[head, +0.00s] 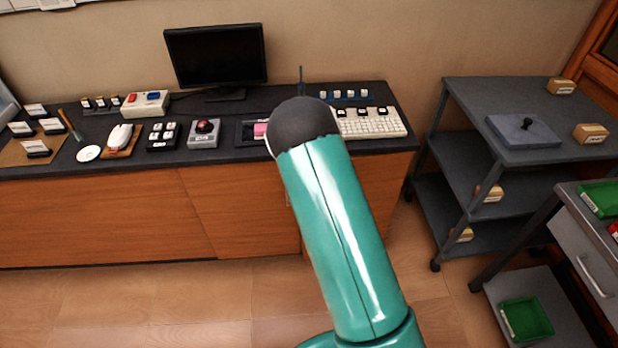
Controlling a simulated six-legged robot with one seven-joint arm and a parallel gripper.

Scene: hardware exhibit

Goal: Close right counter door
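The counter (100,172) has a dark top and an orange-brown wooden front. A front panel (235,210) lies left of my arm, with a seam on its left side. More wooden front (385,185) shows right of my arm, at the counter's right end. My teal arm with its dark rounded joint covers the front between these parts. A small pale bit, perhaps a handle, shows at the arm's left edge. I cannot tell how far the right counter door stands open. My gripper is not in view, hidden behind or beyond the arm.
A monitor (216,58), keyboard (370,123) and several small devices stand on the counter. A grey shelf cart (480,125) stands to the right. A drawer unit (590,255) with green trays is nearer at right. Wooden floor (180,300) is clear before the counter.

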